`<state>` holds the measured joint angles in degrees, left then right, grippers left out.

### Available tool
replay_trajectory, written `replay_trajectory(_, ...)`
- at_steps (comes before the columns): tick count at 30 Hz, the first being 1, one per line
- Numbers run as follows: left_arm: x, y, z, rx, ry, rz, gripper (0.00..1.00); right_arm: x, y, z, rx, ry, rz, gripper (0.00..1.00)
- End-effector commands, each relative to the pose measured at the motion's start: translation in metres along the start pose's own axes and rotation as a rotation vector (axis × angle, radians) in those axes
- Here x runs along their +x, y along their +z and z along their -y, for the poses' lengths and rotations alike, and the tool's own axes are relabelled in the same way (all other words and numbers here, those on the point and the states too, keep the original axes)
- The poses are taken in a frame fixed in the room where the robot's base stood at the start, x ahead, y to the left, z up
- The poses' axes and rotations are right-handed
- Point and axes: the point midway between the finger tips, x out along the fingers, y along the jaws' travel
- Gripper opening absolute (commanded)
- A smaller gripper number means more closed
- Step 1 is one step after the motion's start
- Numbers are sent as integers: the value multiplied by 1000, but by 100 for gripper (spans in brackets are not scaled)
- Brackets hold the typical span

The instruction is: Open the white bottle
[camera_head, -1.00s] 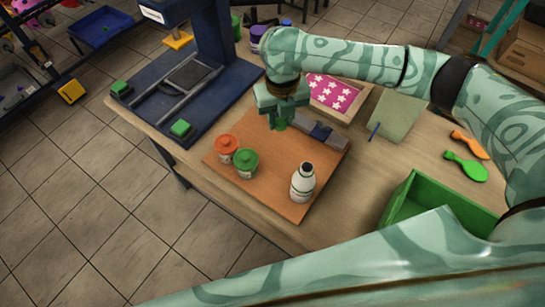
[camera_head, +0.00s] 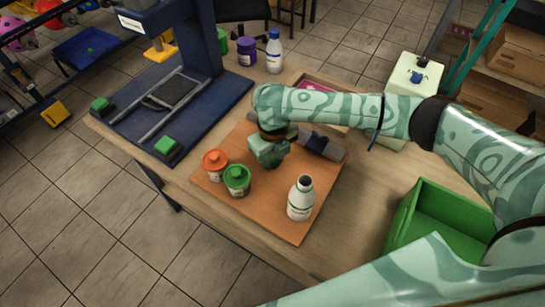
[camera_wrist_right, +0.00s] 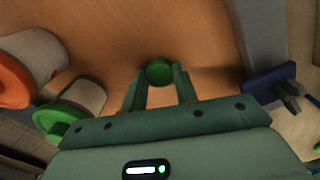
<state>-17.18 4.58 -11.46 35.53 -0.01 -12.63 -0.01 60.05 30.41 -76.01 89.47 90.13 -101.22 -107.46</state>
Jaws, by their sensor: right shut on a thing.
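The white bottle (camera_head: 301,198) stands upright on the orange-brown board (camera_head: 293,231) near its front right corner. Its top is dark; I cannot tell for sure whether that is an open mouth. My right gripper (camera_head: 270,156) is over the back part of the board, apart from the bottle. In the right wrist view its fingers (camera_wrist_right: 160,86) are shut on a small round green piece (camera_wrist_right: 159,71) that looks like a cap, close above the board. The bottle does not show in that view. My left gripper is not in view.
An orange-lidded jar (camera_head: 215,164) and a green-lidded jar (camera_head: 237,180) stand left on the board. A grey-blue tool (camera_head: 322,146) lies at its back edge. A green bin (camera_head: 402,215) is at right, a dark blue press (camera_head: 208,45) at back left. A blue-capped bottle (camera_head: 274,52) stands behind.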

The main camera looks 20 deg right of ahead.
Motion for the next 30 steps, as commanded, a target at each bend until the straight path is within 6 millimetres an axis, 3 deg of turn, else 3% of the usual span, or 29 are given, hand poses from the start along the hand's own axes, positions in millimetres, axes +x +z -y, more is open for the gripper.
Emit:
replay_trajectory(7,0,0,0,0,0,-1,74,2,0,0,0,0,0,1)
replay_trajectory(8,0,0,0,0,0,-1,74,2,0,0,0,0,0,31)
replay_trajectory(10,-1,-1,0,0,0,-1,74,2,0,0,0,0,0,50)
replay_trajectory(20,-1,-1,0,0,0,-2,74,-1,0,0,0,0,0,50)
replay_trajectory(23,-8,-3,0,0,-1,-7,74,-14,0,0,0,1,2,50)
replay_trajectory(30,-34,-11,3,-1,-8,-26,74,-74,1,0,-1,-1,6,50)
